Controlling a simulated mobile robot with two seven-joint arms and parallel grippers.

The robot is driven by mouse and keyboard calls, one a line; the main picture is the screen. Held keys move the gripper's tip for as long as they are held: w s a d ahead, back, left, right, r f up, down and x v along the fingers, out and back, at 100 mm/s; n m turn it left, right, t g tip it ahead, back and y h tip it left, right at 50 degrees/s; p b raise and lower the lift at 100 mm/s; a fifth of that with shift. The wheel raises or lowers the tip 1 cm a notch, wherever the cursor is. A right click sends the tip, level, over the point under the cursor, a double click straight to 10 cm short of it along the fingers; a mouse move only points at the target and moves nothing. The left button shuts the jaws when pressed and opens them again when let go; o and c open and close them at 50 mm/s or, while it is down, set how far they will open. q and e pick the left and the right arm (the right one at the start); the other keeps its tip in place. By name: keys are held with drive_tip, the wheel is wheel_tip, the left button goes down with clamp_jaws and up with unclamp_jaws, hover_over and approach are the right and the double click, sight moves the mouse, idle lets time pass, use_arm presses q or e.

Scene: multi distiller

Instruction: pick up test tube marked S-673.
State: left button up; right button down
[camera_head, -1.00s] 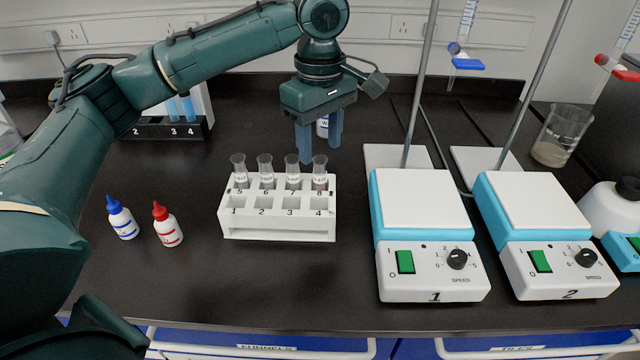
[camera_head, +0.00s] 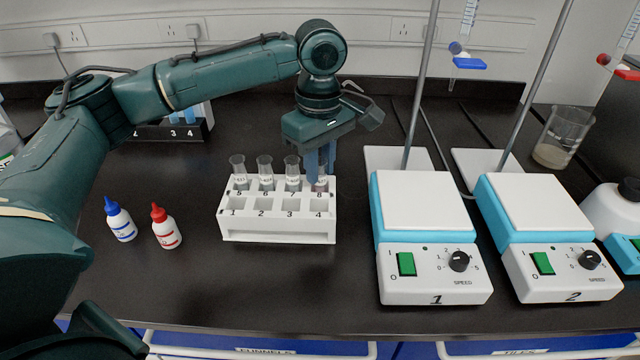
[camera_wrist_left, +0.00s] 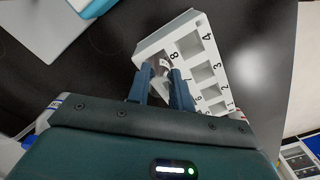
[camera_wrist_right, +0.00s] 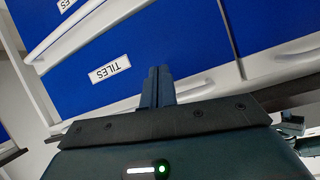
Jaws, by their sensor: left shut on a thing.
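A white rack (camera_head: 278,228) stands on the black bench with several clear test tubes in its back row, slots 5 to 8. My left gripper (camera_head: 320,168) points down at the back right of the rack, shut on the upper part of the test tube in slot 8 (camera_head: 320,185). In the left wrist view the tube (camera_wrist_left: 158,68) sits between the two fingers, next to the number 8. The other tubes (camera_head: 239,172) stand upright to the left. I cannot read the tube labels. My right gripper (camera_wrist_right: 157,85) is shut and empty, in front of blue drawers.
Blue-capped (camera_head: 121,220) and red-capped (camera_head: 166,228) bottles stand left of the rack. Two stirrer plates, one (camera_head: 425,200) and two (camera_head: 530,195), with upright rods stand to the right. A beaker (camera_head: 560,138) is at the far right. Front slots 1 to 4 look empty.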

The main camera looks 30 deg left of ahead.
use_arm(q)
clamp_jaws()
drive_tip(key=shift+r, duration=0.1)
